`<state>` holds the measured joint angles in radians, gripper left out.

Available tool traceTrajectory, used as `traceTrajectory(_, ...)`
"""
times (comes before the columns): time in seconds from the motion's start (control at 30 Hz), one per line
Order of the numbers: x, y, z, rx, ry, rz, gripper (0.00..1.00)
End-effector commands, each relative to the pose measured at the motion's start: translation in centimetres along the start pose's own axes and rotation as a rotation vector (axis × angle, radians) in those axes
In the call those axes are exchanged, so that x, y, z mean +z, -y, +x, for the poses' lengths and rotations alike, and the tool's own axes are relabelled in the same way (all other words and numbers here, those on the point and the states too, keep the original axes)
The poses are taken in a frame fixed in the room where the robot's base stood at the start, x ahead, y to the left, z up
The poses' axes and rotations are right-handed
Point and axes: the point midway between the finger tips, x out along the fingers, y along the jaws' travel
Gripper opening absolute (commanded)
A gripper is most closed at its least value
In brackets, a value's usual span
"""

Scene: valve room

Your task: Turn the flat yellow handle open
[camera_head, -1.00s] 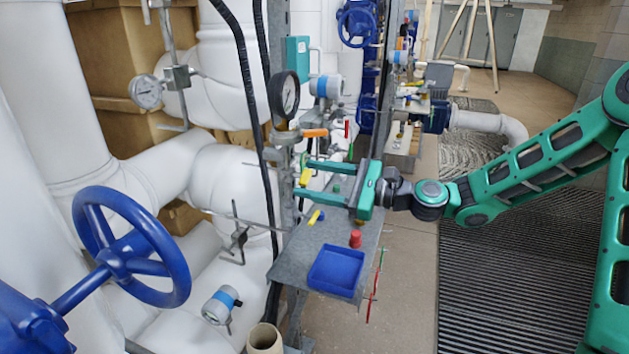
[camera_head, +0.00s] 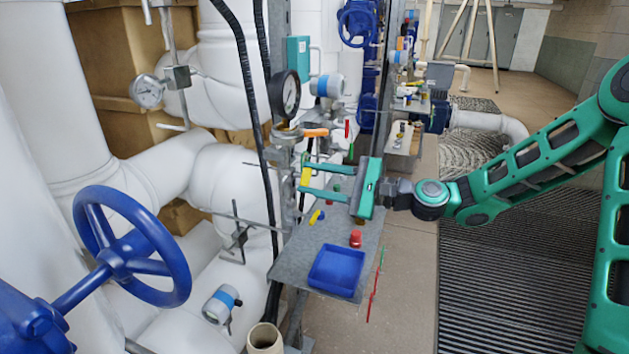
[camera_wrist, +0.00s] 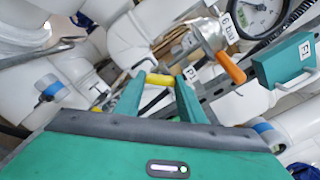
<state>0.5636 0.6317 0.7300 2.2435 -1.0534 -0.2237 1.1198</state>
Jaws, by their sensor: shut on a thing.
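The flat yellow handle (camera_head: 305,175) is on the small pipework below the round black gauge, above the grey shelf. My gripper (camera_head: 302,178) reaches in from the right with its two green fingers around the handle. In the wrist view the yellow handle (camera_wrist: 160,79) lies crosswise between the fingertips (camera_wrist: 158,82), and the gripper is shut on it. The fingers cover part of the handle's ends. The handle's pivot is hard to make out.
An orange handle (camera_head: 315,132) and the black gauge (camera_head: 284,95) are close above my fingers. The grey shelf (camera_head: 290,262) below holds a blue tray (camera_head: 336,270), a red piece (camera_head: 355,239) and a yellow piece (camera_head: 316,217). A blue handwheel (camera_head: 180,265) stands at left.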

Motion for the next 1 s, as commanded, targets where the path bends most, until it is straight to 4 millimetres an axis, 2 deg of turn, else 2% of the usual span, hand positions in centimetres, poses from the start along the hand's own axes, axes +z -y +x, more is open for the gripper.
traceTrajectory(0.6, -0.03, -0.10, -0.04, 0.002, -0.001, -0.553, 0.14)
traceTrajectory(1.0, -0.14, -0.23, -0.08, 0.006, -0.002, -0.740, 0.14)
